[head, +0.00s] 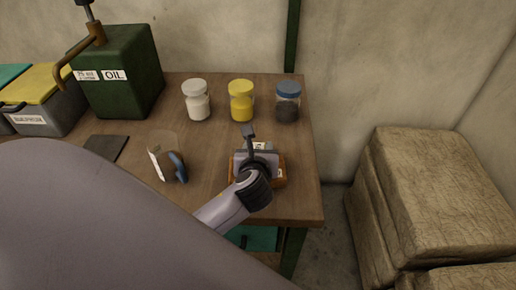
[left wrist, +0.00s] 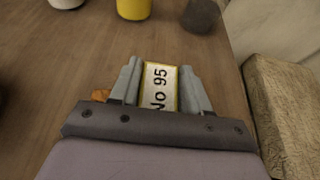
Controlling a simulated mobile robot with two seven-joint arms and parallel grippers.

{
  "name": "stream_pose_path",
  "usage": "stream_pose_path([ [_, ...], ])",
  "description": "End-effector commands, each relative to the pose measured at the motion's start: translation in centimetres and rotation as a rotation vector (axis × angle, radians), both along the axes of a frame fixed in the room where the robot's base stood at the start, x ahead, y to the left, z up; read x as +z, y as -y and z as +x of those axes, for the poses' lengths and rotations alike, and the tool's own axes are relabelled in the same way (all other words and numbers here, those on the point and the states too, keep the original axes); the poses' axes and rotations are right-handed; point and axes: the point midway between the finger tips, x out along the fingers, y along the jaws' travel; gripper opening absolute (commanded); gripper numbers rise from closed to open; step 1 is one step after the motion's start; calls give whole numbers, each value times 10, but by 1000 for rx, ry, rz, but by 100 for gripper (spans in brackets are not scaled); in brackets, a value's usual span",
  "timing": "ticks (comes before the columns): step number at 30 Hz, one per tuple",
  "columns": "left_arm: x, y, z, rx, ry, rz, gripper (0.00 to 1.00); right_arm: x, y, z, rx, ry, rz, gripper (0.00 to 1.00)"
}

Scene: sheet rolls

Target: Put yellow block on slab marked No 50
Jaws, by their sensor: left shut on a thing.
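My left gripper (head: 257,157) is over the right part of the table, fingers down. In the left wrist view its fingers (left wrist: 160,72) are shut on a yellow-edged block (left wrist: 160,88), which I take for the yellow block. Its white face reads "No 95". In the head view only a bit of its white face (head: 260,146) shows. An orange-brown slab (head: 279,179) lies below and around the gripper; a corner (left wrist: 100,95) shows beside the left finger. I cannot tell whether block and slab touch. No "No 50" mark is readable. My right gripper is not in view.
White (head: 197,103), yellow (head: 241,104) and blue-lidded (head: 287,108) jars stand behind the gripper. A green oil can (head: 125,90), a dark plate (head: 104,147) and a yellow-lidded box (head: 45,100) are further left.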

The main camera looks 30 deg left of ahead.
Motion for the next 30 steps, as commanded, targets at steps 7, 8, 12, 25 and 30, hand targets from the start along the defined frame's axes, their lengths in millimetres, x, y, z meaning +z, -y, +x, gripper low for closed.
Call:
stream_pose_path([
  [7,-3,0,0,0,0,0,72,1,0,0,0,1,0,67],
  [8,-3,0,0,0,0,0,72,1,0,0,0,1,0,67],
  [12,-3,0,0,0,0,1,72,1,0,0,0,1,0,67],
  [25,19,24,-38,-2,-2,-1,72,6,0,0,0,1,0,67],
  [30,33,41,-67,-1,-2,-3,72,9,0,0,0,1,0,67],
])
